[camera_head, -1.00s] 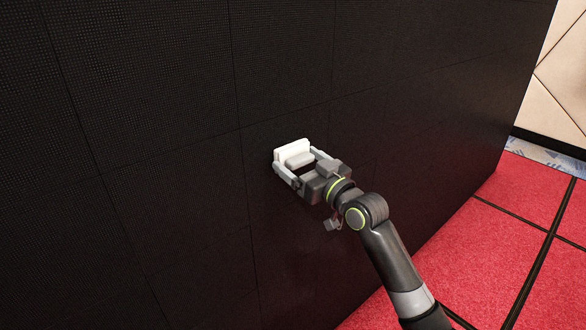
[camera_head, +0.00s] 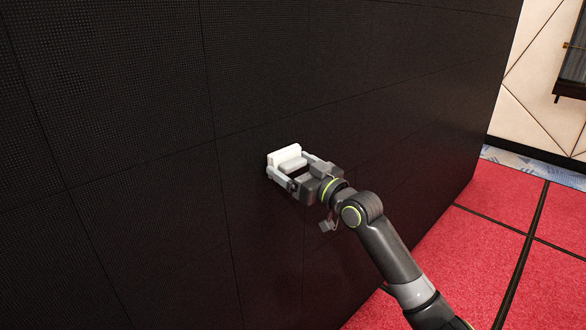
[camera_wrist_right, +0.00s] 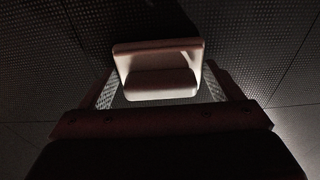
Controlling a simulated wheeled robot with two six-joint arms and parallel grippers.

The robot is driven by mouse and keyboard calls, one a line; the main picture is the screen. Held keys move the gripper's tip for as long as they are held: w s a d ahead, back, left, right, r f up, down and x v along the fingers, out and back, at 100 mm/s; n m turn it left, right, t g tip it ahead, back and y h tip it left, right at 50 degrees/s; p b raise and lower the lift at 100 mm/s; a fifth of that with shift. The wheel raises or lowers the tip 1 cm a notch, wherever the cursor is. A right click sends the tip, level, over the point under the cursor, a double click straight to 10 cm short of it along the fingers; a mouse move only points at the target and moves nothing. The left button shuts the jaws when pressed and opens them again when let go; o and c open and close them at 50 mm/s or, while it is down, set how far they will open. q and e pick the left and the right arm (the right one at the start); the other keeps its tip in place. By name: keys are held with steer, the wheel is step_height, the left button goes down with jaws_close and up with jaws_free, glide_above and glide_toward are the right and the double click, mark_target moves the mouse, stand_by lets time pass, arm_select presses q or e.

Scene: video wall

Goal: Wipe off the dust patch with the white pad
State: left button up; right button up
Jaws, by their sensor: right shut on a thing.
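The white pad (camera_head: 284,155) is held between the fingers of my right gripper (camera_head: 290,168), at the black video wall (camera_head: 130,130). The gripper is shut on the pad. The pad's broad face is at or very close to the wall; I cannot tell whether it touches. In the right wrist view the pad (camera_wrist_right: 158,72) sits between the two fingers with the wall's dotted panels behind it. I make out no dust patch in either view; it may be hidden behind the pad or out of view. My left gripper is not in view.
The black wall is flat, with thin panel seams, and ends at a right edge. Red carpet (camera_head: 500,220) with dark lines lies to the right. A cream panelled wall (camera_head: 540,100) with a dark framed thing (camera_head: 573,65) stands beyond.

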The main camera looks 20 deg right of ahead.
steer(key=shift+s+a+r+p, duration=0.15)
steer(key=shift+a+p, duration=0.1)
steer(key=shift+a, duration=0.15)
steer(key=shift+s+a+p, duration=0.15)
steer(key=shift+a+p, duration=0.05)
steer(key=shift+a, duration=0.15)
steer(key=shift+s+a+p, duration=0.3)
steer(key=shift+a+p, duration=0.05)
steer(key=shift+a, duration=0.5)
steer(key=shift+s+a+p, duration=0.3)
steer(key=shift+a, duration=0.55)
steer(key=shift+s+a+p, duration=0.15)
steer(key=shift+s+a, duration=0.1)
steer(key=shift+a, duration=0.45)
steer(key=shift+s+a+p, duration=0.1)
steer(key=shift+s+a, duration=0.15)
steer(key=shift+a, duration=0.4)
steer(key=shift+s+a+p, duration=0.15)
steer(key=shift+s+a, duration=0.1)
steer(key=shift+a, duration=0.45)
steer(key=shift+s+a, duration=0.2)
steer(key=shift+a, duration=0.35)
steer(key=shift+s+a, duration=0.2)
steer(key=shift+a, duration=0.3)
steer(key=shift+d, duration=0.1)
steer(key=p, duration=0.2)
glide_toward(242, 176)
steer(key=shift+r, duration=0.35)
